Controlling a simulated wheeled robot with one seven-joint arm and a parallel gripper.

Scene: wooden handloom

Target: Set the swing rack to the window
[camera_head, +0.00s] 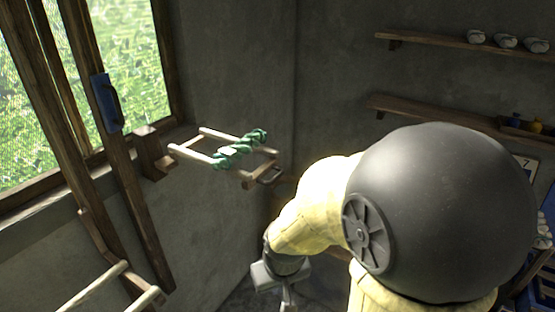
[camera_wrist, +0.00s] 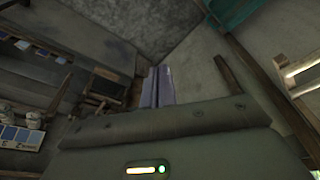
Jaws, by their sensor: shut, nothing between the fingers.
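The swing rack (camera_head: 181,150) sticks out from the grey wall beside the window (camera_head: 140,60). It has pale rods and dark wooden ends, and a twisted green hank (camera_head: 238,150) lies across it. My gripper (camera_head: 288,304) is below and to the right of the rack in the head view, pointing down, apart from it. Its tips are cut off by the lower edge there. In the wrist view my gripper (camera_wrist: 158,72) shows two grey fingers side by side, shut and empty. A green patch (camera_wrist: 238,12) shows at that view's top; I cannot tell whether it is the hank.
Dark wooden posts (camera_head: 125,170) stand before the window, one with a blue handle block (camera_head: 106,103). Pale rods (camera_head: 95,285) lie at lower left. Wall shelves (camera_head: 440,42) hold several small things at right. My own arm covers much of the right side.

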